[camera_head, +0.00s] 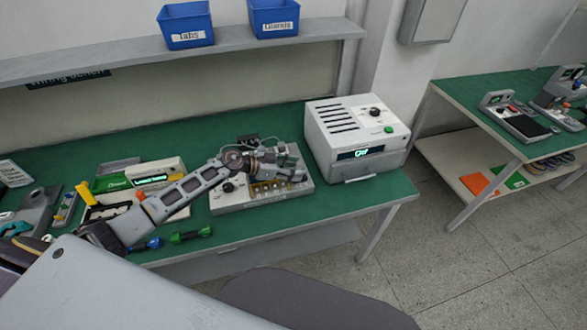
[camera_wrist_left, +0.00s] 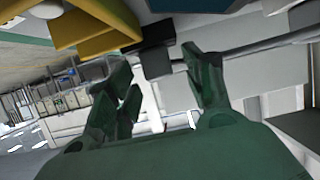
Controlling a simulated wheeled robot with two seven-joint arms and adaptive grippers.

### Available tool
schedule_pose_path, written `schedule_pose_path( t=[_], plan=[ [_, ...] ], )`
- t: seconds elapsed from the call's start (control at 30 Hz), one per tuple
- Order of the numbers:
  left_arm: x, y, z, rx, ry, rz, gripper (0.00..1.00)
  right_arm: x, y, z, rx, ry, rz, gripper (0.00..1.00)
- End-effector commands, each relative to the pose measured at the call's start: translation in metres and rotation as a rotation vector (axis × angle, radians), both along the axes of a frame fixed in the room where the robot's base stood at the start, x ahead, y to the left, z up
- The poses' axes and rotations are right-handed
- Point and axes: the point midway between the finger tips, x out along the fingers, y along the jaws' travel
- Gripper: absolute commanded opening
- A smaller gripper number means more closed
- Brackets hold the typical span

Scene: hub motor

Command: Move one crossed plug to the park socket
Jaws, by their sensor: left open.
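My left gripper (camera_head: 288,170) is over the right part of a grey panel box (camera_head: 226,205) on the green bench. The box has a dark knob (camera_head: 229,187) and a row of yellow-brass parts (camera_head: 268,187) near its front edge. In the left wrist view my left gripper (camera_wrist_left: 165,78) has its two green fingers apart. A small black block (camera_wrist_left: 157,62) shows between and beyond the fingertips, near a yellow part (camera_wrist_left: 92,28); I cannot tell whether it is a plug. Which plugs are crossed and which socket is the park one cannot be made out. My right gripper is out of view.
A white device (camera_head: 358,135) with a lit display stands right of the panel box. Blue and green tools (camera_head: 190,236) lie at the bench's front edge, left of the box. A shelf (camera_head: 240,40) with blue bins (camera_head: 186,25) runs above.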

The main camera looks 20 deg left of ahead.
Motion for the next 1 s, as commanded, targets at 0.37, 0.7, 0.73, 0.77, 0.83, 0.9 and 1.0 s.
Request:
schedule_pose_path(
  t=[0.37, 0.7, 0.73, 0.77, 0.83, 0.9, 1.0],
  plan=[
    [-0.003, 0.005, 0.001, 0.001, 0.001, 0.000, 0.51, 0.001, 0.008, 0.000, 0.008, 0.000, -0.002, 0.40],
    [-0.017, 0.025, 0.012, 0.002, 0.001, 0.000, 0.51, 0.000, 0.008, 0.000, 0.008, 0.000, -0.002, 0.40],
    [-0.018, 0.027, 0.012, 0.002, 0.001, 0.000, 0.51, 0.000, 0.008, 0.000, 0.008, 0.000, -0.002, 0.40],
    [-0.020, 0.030, 0.013, 0.003, 0.001, 0.001, 0.51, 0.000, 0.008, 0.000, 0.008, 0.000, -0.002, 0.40],
    [-0.023, 0.036, 0.016, 0.002, 0.001, 0.001, 0.51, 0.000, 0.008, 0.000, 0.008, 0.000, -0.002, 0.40],
    [-0.027, 0.041, 0.019, 0.003, 0.001, 0.001, 0.51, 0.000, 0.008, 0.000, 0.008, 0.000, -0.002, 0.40],
    [-0.032, 0.047, 0.023, 0.002, 0.001, 0.000, 0.51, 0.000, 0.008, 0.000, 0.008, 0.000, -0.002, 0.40]
  ],
)
